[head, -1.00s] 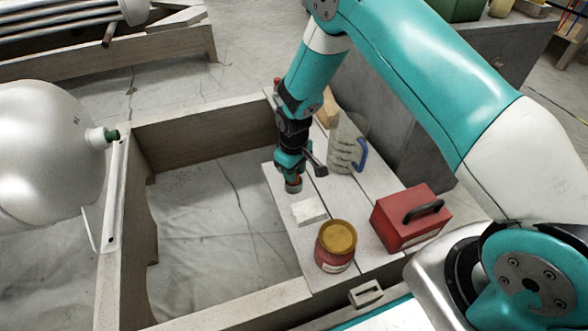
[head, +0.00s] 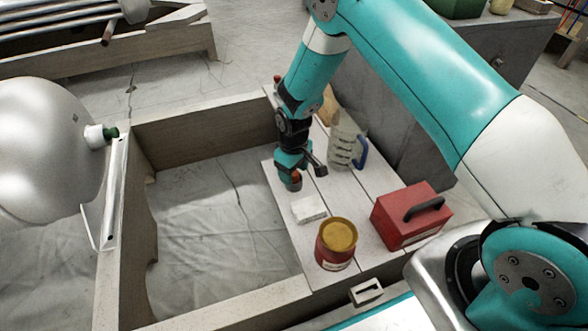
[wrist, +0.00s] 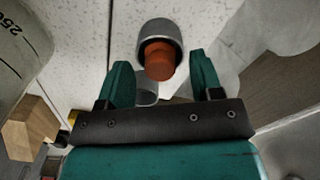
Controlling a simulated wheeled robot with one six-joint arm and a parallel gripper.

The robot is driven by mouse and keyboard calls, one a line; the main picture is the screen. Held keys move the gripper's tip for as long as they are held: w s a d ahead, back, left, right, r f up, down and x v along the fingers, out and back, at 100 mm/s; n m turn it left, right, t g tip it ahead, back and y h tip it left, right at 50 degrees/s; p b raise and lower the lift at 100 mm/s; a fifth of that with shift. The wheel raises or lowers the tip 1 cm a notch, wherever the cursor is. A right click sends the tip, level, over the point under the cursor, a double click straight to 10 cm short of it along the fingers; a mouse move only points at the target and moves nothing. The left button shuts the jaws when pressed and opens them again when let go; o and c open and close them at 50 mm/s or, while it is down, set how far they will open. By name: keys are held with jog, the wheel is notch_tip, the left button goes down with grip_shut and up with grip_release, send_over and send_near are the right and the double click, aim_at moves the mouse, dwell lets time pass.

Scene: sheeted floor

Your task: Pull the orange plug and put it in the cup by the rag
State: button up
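The orange plug (wrist: 159,61) sits inside a grey, round-rimmed cup (wrist: 172,29) in the wrist view, with its orange end showing. My gripper (wrist: 163,72) is open, one teal finger to each side, with the plug between and just beyond the fingertips. Neither finger visibly touches it. In the head view my gripper (head: 291,165) points down right over the small cup (head: 293,186), and a bit of orange shows there. The folded white rag (head: 309,208) lies on the white boards just in front of the cup.
A measuring jug (head: 343,143) with a blue handle stands behind and right of my gripper. A red tin (head: 336,246) with a yellow lid and a red box (head: 410,216) stand nearer. A silver tank (head: 45,150) with a green plug (head: 111,133) is at left.

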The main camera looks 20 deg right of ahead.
notch_tip(320, 180, up, 18)
jog(key=p, duration=0.6)
jog(key=shift+f, duration=0.2)
jog(key=s+a+r+y, duration=0.15)
jog(key=s+r, duration=0.35)
jog(key=r, duration=0.5)
jog(key=s+a+r+y, duration=0.1)
jog(key=s+r, duration=0.3)
jog(key=s, duration=0.4)
jog(key=s+a+r+n+y, duration=0.1)
jog(key=s+r, duration=0.4)
jog(key=s, duration=0.2)
jog(key=s+a+r+y, duration=0.1)
jog(key=s+r, duration=0.3)
jog(key=s, duration=0.4)
notch_tip(320, 180, up, 33)
jog(key=p, duration=3.3)
